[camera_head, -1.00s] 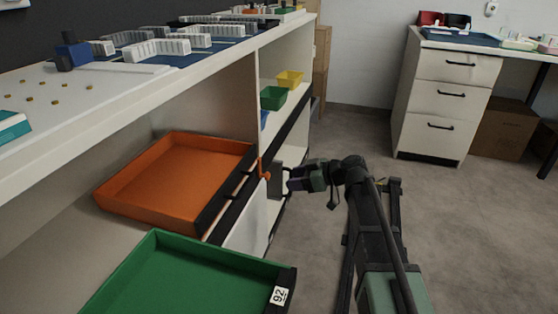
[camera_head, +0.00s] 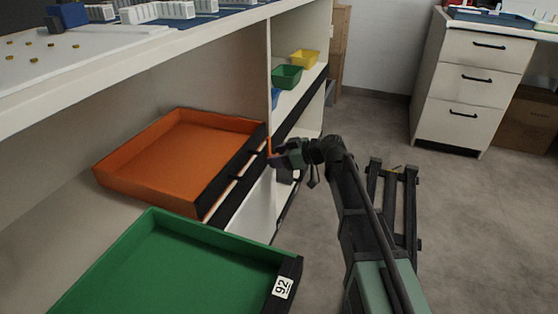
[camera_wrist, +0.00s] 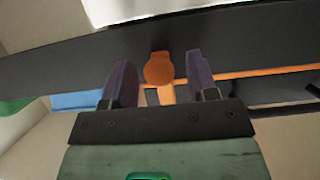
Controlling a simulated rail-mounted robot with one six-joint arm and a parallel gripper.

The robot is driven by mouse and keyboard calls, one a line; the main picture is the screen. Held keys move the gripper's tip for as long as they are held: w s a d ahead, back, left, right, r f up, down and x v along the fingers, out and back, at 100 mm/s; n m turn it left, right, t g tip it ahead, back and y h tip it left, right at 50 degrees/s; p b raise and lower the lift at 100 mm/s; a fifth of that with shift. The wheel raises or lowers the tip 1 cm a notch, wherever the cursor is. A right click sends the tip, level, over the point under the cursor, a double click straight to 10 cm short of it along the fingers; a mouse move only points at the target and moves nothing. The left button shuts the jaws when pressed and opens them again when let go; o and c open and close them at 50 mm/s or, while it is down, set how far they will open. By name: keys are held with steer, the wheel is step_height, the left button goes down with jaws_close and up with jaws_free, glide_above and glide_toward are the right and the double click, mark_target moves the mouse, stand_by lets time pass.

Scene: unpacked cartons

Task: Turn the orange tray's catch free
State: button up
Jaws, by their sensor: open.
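The orange tray (camera_head: 180,155) sits on the shelf, its black front edge facing the aisle. Its catch (camera_head: 269,146) is a small upright orange piece near the tray's far front corner. In the wrist view the catch (camera_wrist: 159,69) shows a rounded orange head on a dark strip, with a stem running down behind my gripper's body. My gripper (camera_head: 278,157) is at the catch in the head view. In the wrist view my gripper (camera_wrist: 159,60) is open, its two purple fingers on either side of the catch head, with visible gaps on both sides.
A green tray (camera_head: 180,265) labelled 92 sits nearer on the same unit. Small green (camera_head: 287,77) and yellow (camera_head: 304,59) bins stand on the shelf beyond the divider. The counter (camera_head: 200,42) overhangs the trays. The floor to the right is open before a drawer cabinet (camera_head: 468,80).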

steer(key=c, duration=0.9)
steer(key=shift+w+d+f+m+g+y+b, duration=0.1)
steer(key=shift+m+g+y+b, duration=0.95)
steer(key=shift+m, duration=1.2)
steer(key=shift+w+a+f+m+g+y+b, duration=0.15)
steer(key=shift+m+g+y+b, duration=0.55)
steer(key=shift+m+b, duration=1.05)
steer(key=shift+w+d+f+m+g+y+b, duration=0.15)
steer(key=shift+m+g+y+b, duration=0.7)
steer(key=shift+m, duration=1.85)
steer(key=shift+s+r, duration=0.1)
